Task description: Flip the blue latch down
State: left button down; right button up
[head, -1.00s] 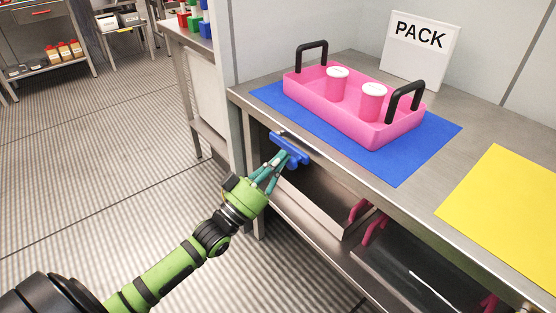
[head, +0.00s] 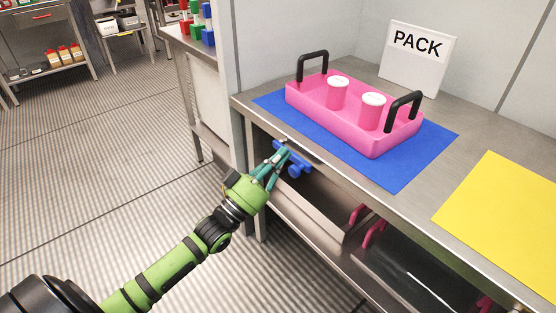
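The blue latch (head: 298,163) is mounted at the front edge of the steel bench, below the blue mat. Its bar slants down to the right, with a knob at its lower part. My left gripper (head: 283,162) is at the latch, with its teal fingers over the latch's left part. The fingers hide some of the latch. Whether they touch it or grip it, I cannot tell. My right gripper is not in view.
On the bench (head: 470,140) a pink tray (head: 350,129) with black handles holds two pink drums and stands on a blue mat (head: 407,179). A PACK sign (head: 417,60) stands behind it. A yellow mat (head: 500,215) lies to the right. Shelves with bins are below.

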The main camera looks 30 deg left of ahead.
pick_arm(q)
jog(key=v, duration=1)
jog(key=shift+r+b, duration=0.35)
jog(key=shift+b, duration=0.1)
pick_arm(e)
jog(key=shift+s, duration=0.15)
pick_arm(q)
jog(key=shift+s, duration=0.1)
